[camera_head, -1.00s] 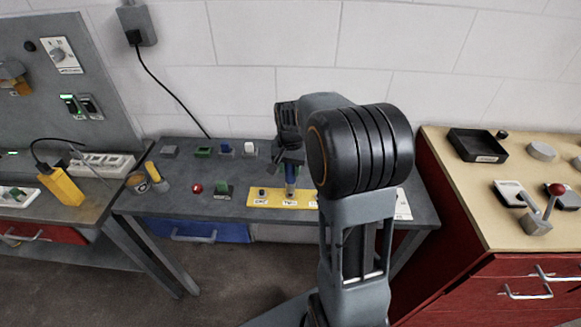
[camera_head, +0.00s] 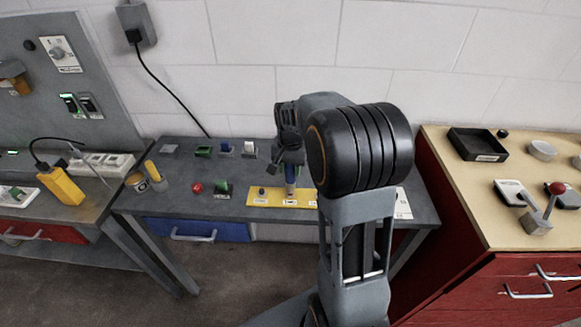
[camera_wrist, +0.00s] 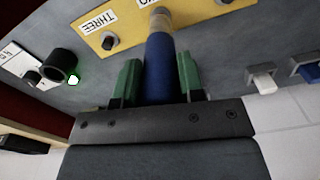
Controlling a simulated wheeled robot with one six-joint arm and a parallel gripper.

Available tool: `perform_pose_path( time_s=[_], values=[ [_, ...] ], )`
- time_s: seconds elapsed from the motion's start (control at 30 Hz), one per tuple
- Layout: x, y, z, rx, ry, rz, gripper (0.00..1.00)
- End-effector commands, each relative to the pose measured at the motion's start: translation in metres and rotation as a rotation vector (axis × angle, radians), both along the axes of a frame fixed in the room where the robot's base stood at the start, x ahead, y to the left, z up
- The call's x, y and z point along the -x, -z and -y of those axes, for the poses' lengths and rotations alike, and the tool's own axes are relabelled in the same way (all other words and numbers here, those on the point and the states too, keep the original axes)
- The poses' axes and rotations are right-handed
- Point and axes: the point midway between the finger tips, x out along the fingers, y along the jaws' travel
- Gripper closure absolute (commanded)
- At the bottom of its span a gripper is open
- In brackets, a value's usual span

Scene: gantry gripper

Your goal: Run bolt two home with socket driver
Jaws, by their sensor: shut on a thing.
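My gripper (camera_wrist: 158,62) is shut on the blue socket driver (camera_wrist: 160,80), with a green finger on each side of it. The driver's tan end (camera_wrist: 160,18) points at the yellow plate (camera_wrist: 135,45), over the middle station, whose label is partly hidden. Bolt two is hidden under the driver. The bolt by the label THREE (camera_wrist: 110,40) stands beside it in the wrist view. In the head view my gripper (camera_head: 290,165) is above the yellow plate (camera_head: 270,198), and the bolt at its left end (camera_head: 262,190) is visible.
Several small blocks line the bench's back, including a white one (camera_head: 249,148). A black cylinder (camera_wrist: 62,63) is near the plate in the wrist view. The wall is close behind.

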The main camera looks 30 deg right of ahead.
Motion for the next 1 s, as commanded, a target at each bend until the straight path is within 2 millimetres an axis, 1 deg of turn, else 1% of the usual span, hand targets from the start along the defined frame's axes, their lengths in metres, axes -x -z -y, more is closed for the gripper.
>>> perform_pose_path(
  time_s=[0.43,0.67,1.0],
  values=[
    [0.0,0.014,0.0,0.001,0.0,0.001,0.92],
    [0.0,0.012,0.0,0.001,0.0,0.001,0.92],
    [0.0,0.014,0.0,0.0,0.0,0.001,0.92]
  ],
)
